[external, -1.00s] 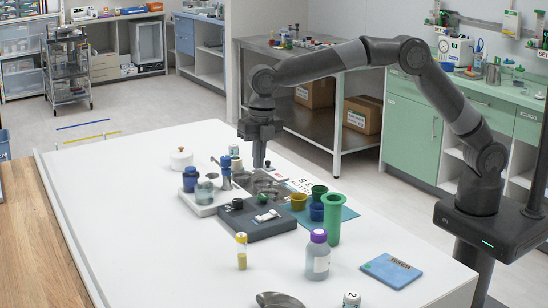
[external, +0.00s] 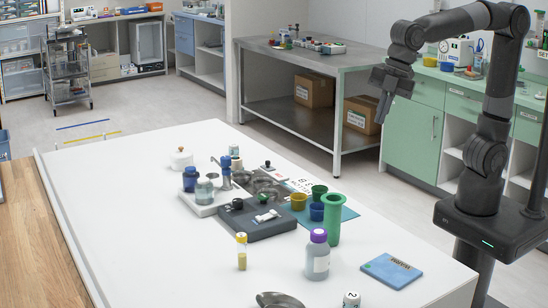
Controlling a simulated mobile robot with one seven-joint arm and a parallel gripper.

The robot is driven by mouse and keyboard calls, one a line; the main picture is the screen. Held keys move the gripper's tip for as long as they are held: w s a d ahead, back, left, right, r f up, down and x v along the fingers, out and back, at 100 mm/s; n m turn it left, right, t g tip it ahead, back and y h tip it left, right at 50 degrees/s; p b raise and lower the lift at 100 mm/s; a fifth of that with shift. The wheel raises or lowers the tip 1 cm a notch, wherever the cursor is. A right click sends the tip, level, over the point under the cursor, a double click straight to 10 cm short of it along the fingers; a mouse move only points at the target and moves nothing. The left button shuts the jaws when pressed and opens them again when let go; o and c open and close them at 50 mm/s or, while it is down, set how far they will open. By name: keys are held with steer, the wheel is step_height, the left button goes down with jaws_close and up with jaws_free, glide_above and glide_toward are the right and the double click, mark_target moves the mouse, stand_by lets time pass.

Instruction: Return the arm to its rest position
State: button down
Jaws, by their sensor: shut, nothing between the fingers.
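My gripper (external: 382,107) is at the upper right of the external view, raised and drawn back towards my base. Its fingers point downward and look shut, with nothing in them. It hangs clear of the white table (external: 120,190), off the table's right side and in front of the green cabinets. My arm is folded, with the elbow high above the base. Nothing touches the gripper.
On the white table stand a dark grey tray (external: 262,228), a green tube (external: 332,222), a purple-capped bottle (external: 317,258), a yellow-capped vial (external: 241,253) and a blue pad (external: 391,271). A steel table (external: 350,62) with boxes below is behind. The green cabinets (external: 410,135) are close behind the gripper.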

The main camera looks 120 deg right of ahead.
steer(key=s+a+f+m+t, duration=0.1)
steer(key=s+a+f+m, duration=0.1)
steer(key=s, duration=0.7)
steer(key=s+a+f+m, duration=0.3)
steer(key=s+f+m, duration=0.1)
steer(key=s, duration=0.4)
steer(key=shift+s+a+f+m+t+y, duration=0.15)
steer(key=shift+s+a+m+t+y, duration=0.25)
steer(key=shift+m, duration=0.1)
steer(key=shift+w+d, duration=0.1)
steer(key=shift+w, duration=0.05)
stand_by(1.0)
